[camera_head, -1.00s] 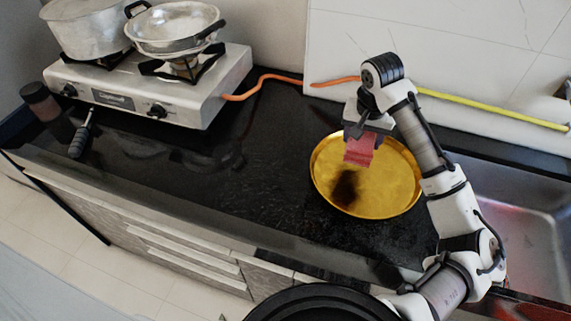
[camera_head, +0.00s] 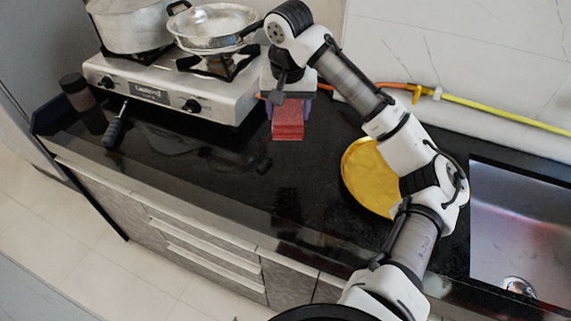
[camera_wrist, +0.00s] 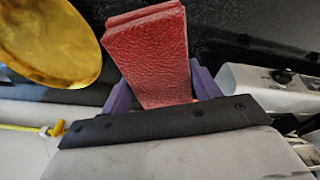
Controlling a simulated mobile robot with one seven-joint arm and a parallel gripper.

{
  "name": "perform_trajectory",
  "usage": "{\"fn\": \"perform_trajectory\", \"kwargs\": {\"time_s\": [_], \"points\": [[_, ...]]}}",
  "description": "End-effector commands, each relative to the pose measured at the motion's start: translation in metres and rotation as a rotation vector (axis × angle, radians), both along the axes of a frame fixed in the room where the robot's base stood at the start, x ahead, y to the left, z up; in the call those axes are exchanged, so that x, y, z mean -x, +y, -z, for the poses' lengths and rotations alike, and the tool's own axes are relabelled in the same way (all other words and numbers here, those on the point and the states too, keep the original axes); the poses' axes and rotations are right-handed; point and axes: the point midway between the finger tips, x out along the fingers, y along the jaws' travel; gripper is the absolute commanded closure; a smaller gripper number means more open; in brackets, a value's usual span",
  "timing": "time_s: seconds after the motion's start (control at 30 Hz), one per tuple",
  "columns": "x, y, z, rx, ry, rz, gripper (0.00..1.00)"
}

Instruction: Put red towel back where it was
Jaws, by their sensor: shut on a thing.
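The red towel (camera_head: 288,122) is a folded, textured red block held in my gripper (camera_head: 289,104). It hangs above the black counter, between the stove and the gold plate. In the wrist view the towel (camera_wrist: 152,55) sticks out from between the purple fingers of my gripper (camera_wrist: 160,90). The gripper is shut on it. The gold plate (camera_head: 368,178) lies on the counter to the right of the towel, partly hidden by my arm. It also shows in the wrist view (camera_wrist: 45,40).
A sink (camera_head: 525,215) is at right. The counter's front middle is clear.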

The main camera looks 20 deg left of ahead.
Motion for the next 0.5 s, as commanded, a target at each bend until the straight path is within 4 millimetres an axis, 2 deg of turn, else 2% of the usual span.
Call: {"fn": "perform_trajectory", "kwargs": {"time_s": [0.03, 0.3, 0.5], "points": [[0.001, 0.0, 0.015, -0.003, 0.006, -0.001, 0.6], [0.001, 0.0, 0.084, -0.003, 0.006, 0.0, 0.6], [0.0, -0.001, 0.12, 0.001, 0.002, 0.001, 0.6]]}}
